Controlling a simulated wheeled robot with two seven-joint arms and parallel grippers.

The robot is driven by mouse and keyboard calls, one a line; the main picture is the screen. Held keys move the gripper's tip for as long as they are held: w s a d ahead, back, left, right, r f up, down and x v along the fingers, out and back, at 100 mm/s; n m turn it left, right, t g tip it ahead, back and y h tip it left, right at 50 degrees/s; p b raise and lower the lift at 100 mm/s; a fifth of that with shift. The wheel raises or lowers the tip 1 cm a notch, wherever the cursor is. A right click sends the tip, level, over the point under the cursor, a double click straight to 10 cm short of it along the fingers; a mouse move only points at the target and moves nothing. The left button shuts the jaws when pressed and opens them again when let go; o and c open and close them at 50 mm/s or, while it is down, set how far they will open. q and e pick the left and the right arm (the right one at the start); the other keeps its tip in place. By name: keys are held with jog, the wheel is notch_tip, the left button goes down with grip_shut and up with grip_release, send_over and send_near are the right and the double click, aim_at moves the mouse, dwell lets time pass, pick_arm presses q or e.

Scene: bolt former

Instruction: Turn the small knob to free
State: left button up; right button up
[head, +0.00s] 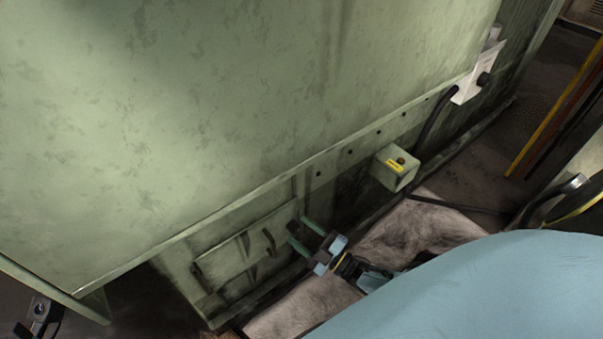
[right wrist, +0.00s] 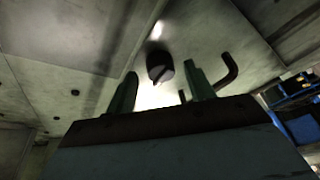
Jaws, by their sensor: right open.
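The small knob (right wrist: 158,63) is round and black, on the pale green panel in the right wrist view. A straight ridge or slot crosses its face. My right gripper (right wrist: 160,75) is open, with one finger to each side of the knob as seen there. I cannot tell whether either finger touches it. In the head view my right gripper (head: 300,231) reaches the low green panel (head: 235,257) of the machine. The knob cannot be made out there.
A dark bent handle (right wrist: 230,70) is close right of the fingers in the wrist view. A green box (head: 395,168) with a button and yellow label juts out beyond the gripper. A black cable (head: 433,122) hangs from a pale box (head: 476,76). A mat (head: 400,226) lies below.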

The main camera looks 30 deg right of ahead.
jog(key=v, duration=1.2)
jog(key=shift+s+d, duration=0.2)
jog(key=shift+s, duration=0.1)
